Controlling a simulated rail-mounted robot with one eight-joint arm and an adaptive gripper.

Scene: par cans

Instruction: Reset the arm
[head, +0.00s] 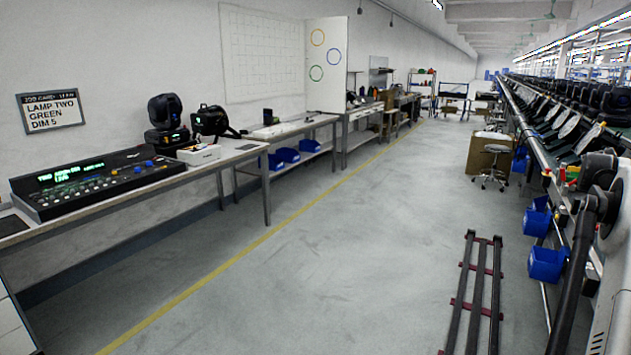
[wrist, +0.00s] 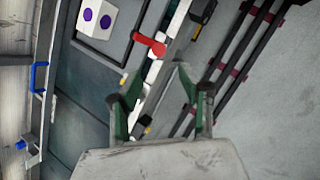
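My gripper (wrist: 158,95) shows in the wrist view at the lower middle. Its two dark green fingers stand well apart, and nothing is held between them. Beyond the fingers are a pale rail edge and a red handle-like part (wrist: 149,44). A white box with purple dots (wrist: 97,18) lies on a dark panel at the upper left. In the head view my gripper cannot be made out; the right edge is crowded with dark and pale parts.
A long bench (head: 252,152) with a lighting console (head: 95,180) runs along the left wall. Dark rails with red crosspieces (head: 476,290) lie on the floor at right. Blue bins (head: 546,263) hang along the right-hand line. The middle floor is clear.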

